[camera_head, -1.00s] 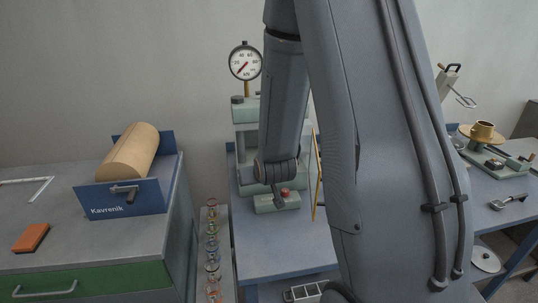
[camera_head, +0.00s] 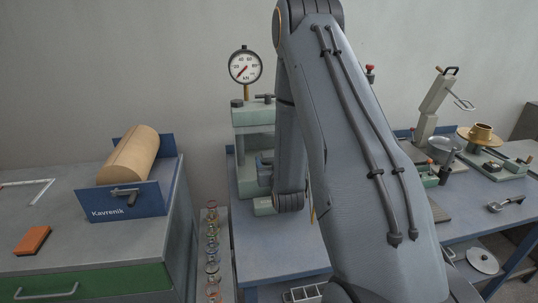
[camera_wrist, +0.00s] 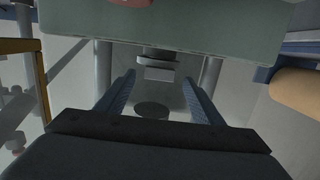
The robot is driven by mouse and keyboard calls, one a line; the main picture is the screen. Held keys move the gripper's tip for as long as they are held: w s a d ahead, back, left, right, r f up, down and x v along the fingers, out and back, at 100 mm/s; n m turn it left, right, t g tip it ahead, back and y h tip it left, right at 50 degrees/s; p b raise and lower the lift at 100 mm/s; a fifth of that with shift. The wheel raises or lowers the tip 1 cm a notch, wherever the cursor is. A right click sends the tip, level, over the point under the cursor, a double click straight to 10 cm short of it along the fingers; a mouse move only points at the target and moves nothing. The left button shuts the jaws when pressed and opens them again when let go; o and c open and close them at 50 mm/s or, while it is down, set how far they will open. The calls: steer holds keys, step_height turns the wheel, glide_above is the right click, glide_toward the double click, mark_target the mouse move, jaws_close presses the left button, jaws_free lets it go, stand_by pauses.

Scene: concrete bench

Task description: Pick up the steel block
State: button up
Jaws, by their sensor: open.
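In the wrist view, a small light-grey block-like piece (camera_wrist: 158,73), which looks like the steel block, sits between the two columns of the pale green press (camera_wrist: 200,25). My gripper (camera_wrist: 158,80) is open, with one finger to each side of this piece and nothing held. I cannot tell how far ahead of the fingertips it is. A dark round disc (camera_wrist: 151,110) also shows between the fingers. In the head view, the press (camera_head: 252,115) stands on the blue bench, and my arm hides part of it. The block cannot be made out there.
Left of the press is a grey bench with a tan roll in a blue holder (camera_head: 130,201) and an orange brick (camera_head: 32,239). A rack of coloured rings (camera_head: 212,250) stands between the benches. The blue bench front (camera_head: 280,255) is clear.

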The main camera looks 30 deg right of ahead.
mark_target(270, 157)
steer(key=shift+p+x, duration=0.5)
steer(key=shift+x, duration=1.15)
steer(key=shift+r, duration=0.1)
steer(key=c, duration=1.3)
steer(key=shift+d, duration=0.1)
steer(key=shift+c, duration=0.8)
steer(key=shift+r, duration=0.2)
